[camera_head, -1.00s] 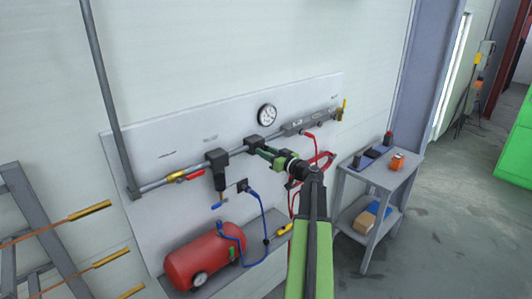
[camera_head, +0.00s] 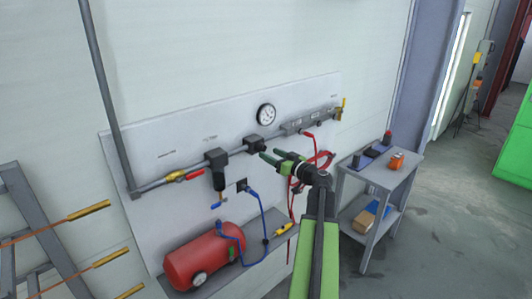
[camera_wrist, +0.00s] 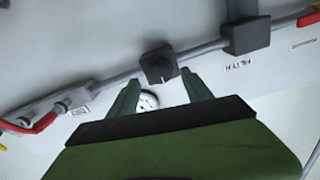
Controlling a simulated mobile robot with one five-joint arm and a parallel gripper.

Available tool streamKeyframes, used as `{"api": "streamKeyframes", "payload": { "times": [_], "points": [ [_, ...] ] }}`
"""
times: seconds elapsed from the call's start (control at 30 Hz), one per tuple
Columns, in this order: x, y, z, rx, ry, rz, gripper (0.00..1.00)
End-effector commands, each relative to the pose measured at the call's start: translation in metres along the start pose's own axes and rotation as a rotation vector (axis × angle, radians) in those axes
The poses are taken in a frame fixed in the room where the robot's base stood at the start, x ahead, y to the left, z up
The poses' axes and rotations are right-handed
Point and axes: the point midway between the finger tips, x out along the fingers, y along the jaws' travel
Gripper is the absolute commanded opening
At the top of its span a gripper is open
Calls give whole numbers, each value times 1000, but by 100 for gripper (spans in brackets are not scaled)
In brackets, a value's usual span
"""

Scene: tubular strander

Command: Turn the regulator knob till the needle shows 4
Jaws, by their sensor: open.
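The black regulator (camera_head: 254,145) with its knob sits on the grey pipe of the wall panel. The knob shows in the wrist view (camera_wrist: 158,66), ahead of the fingertips. The round white gauge (camera_head: 266,114) is above the regulator; in the wrist view it (camera_wrist: 147,101) shows partly between my fingers. The needle is too small to read. My gripper (camera_head: 270,157) is open and empty, a short way out from the knob. In the wrist view its two green fingers (camera_wrist: 160,82) are spread apart, with the knob beyond their tips and clear of them.
A black filter (camera_head: 216,165) and a yellow valve with a red handle (camera_head: 185,177) are left on the pipe. A manifold (camera_head: 308,122) and red hose (camera_head: 318,165) are right. A red tank (camera_head: 204,256) stands below; a grey cart (camera_head: 382,178) is at right.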

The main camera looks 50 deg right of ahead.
Motion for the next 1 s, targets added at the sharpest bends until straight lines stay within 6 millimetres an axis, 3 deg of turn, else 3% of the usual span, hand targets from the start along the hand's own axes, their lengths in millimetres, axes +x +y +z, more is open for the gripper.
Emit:
{"api": "streamKeyframes", "payload": {
  "times": [0.03,0.2,0.43,0.6,1.0],
  "points": [
    [-18,-2,0,0,1,4,58],
    [-67,-2,0,0,0,4,58],
    [-118,-1,0,0,0,3,58],
    [-134,0,0,0,0,1,58],
    [-135,0,0,0,0,0,58]
  ]
}}
